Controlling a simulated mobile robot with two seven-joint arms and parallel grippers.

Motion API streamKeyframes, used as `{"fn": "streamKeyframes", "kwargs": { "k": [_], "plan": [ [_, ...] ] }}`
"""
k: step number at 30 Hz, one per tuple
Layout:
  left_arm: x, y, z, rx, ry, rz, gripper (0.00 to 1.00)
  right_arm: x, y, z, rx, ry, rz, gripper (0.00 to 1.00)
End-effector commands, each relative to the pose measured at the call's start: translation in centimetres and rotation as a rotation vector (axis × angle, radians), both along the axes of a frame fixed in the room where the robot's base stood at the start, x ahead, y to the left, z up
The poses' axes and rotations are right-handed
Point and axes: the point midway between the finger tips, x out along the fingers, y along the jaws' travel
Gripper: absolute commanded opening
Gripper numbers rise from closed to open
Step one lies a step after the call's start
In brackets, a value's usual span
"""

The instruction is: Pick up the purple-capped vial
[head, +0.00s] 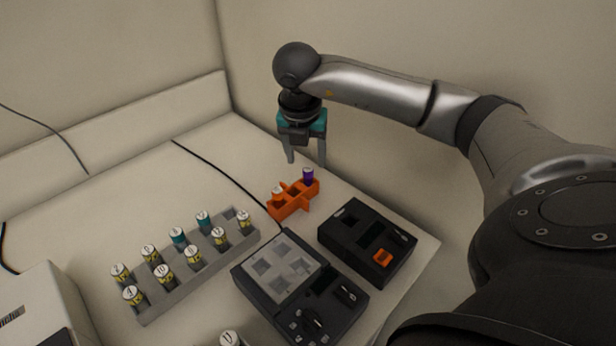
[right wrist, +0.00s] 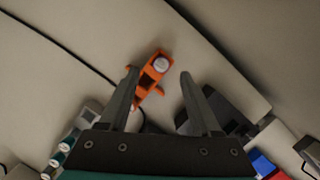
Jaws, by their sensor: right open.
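The purple-capped vial (head: 308,176) stands upright at the right end of a small orange holder (head: 291,208). A white-capped vial (head: 278,192) stands at the left part of that holder. My right gripper (head: 307,163) is open and empty, pointing down just above the holder. The left gripper is not in view.
A grey rack (head: 190,275) with several yellow-labelled and teal-capped vials stands at left. A dark device with a grey block (head: 285,270) and a black device with an orange part (head: 368,240) stand in front of the holder. Black cables cross the table.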

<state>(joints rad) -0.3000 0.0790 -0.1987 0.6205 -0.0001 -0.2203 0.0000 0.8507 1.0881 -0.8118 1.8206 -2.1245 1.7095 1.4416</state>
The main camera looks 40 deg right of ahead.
Motion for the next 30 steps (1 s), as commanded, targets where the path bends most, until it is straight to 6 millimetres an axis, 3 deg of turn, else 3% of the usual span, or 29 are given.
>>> {"fn": "streamKeyframes", "kwargs": {
  "k": [5,13,22,30],
  "plan": [
    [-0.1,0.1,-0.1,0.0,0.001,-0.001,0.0,0.1,-0.2,-1.3,-0.001,0.002,0.0,0.65],
    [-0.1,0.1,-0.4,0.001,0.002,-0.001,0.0,0.5,-1.0,-5.0,0.0,0.001,0.0,0.65],
    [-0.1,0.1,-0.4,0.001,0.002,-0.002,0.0,0.6,-1.1,-5.4,0.0,-0.001,0.001,0.65],
    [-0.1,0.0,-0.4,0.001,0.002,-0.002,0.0,0.6,-1.1,-5.4,0.0,-0.001,0.001,0.35]
  ]
}}
